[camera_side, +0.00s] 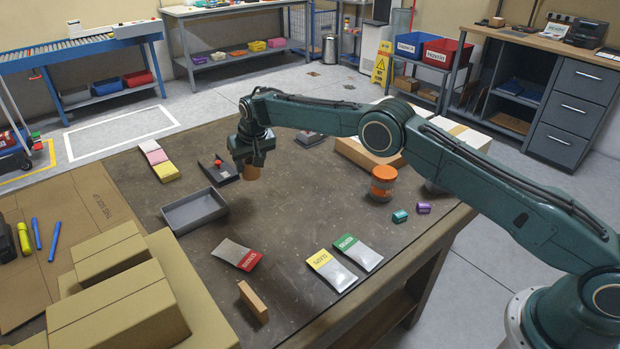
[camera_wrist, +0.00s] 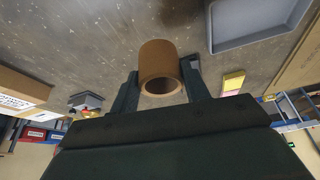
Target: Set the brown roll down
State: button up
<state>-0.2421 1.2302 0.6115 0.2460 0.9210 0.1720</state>
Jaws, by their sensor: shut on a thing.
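The brown roll (camera_wrist: 159,62) is a short hollow cardboard tube. In the wrist view it sits between the two fingers of my gripper (camera_wrist: 160,90), its open end facing the camera. In the side view my gripper (camera_side: 251,160) points down over the table, and the lower part of the brown roll (camera_side: 251,173) shows below it. The gripper is shut on the roll. It is to the right of the grey tray (camera_side: 207,219) and close to a dark holder with a red part (camera_side: 218,168). I cannot tell whether the roll touches the table.
Packets (camera_side: 331,269) and a wooden block (camera_side: 253,301) lie near the front. An orange-lidded jar (camera_side: 383,183) stands at the right. Cardboard boxes (camera_side: 118,300) fill the near left. The table's middle (camera_side: 305,205) is clear.

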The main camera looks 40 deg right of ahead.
aim_at(253, 179)
jog(key=shift+a, duration=0.2)
jog(key=shift+f, duration=4)
jog(key=shift+f, duration=0.1)
jog(key=o, duration=1)
jog(key=shift+s+r, duration=0.2)
jog(key=shift+r, duration=0.5)
jog(key=v, duration=1)
jog(key=shift+s+r, duration=0.25)
jog(key=shift+r, duration=0.05)
